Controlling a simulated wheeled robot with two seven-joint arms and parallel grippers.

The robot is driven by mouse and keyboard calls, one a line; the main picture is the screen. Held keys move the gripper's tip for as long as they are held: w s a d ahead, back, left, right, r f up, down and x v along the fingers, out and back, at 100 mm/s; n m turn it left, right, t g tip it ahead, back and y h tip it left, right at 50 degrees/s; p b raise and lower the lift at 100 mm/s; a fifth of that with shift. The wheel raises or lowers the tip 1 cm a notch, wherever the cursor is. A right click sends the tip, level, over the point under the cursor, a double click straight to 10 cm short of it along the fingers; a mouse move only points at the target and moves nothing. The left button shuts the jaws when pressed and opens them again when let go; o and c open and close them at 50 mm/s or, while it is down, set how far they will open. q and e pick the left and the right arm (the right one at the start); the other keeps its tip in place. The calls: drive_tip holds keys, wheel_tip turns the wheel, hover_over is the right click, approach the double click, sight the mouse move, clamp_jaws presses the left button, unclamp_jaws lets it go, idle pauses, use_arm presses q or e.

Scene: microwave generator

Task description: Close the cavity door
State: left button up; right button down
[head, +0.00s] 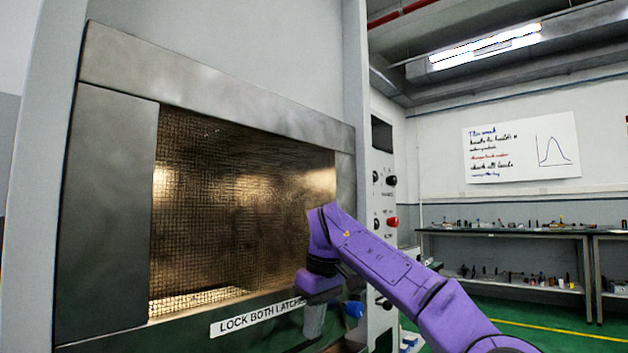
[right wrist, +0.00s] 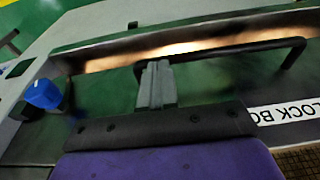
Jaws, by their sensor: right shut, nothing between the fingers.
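The cavity door, a mesh window (head: 240,210) in a broad metal frame (head: 105,200), faces me in the head view. Below the mesh runs a dark green strip with a label (head: 258,317) about locking both latches. I cannot tell from these frames how far the door stands from its frame. My right gripper (head: 314,322) is shut and empty, low at the right end of that strip. In the right wrist view its fingers (right wrist: 156,84) lie beside the left end of a long black bar handle (right wrist: 225,48); contact is unclear. My left gripper is not in view.
A blue knob (right wrist: 43,94) sits left of my right fingers in the wrist view. A control panel (head: 384,190) with black and red knobs stands right of the door. Far benches (head: 510,233) carry small items. Green floor (head: 560,340) is open at the lower right.

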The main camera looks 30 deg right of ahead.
drive_tip(key=b+x, duration=0.2)
drive_tip(key=x, duration=0.1)
drive_tip(key=s+b+x, duration=0.1)
drive_tip(key=shift+w+d+f, duration=0.15)
drive_tip(key=shift+d+f, duration=0.05)
drive_tip(key=shift+f, duration=0.15)
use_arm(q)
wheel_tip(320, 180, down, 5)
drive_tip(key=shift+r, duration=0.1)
use_arm(e)
drive_tip(key=shift+a, duration=0.1)
drive_tip(key=shift+f, duration=0.1)
drive_tip(key=r+p, duration=0.4)
drive_tip(key=shift+w+r, duration=0.3)
drive_tip(key=shift+r, duration=0.1)
use_arm(q)
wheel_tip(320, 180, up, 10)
drive_tip(key=p, duration=0.5)
drive_tip(key=shift+p, duration=0.4)
use_arm(e)
drive_tip(key=v, duration=0.9)
drive_tip(key=shift+s+r, duration=0.15)
drive_tip(key=shift+r, duration=0.25)
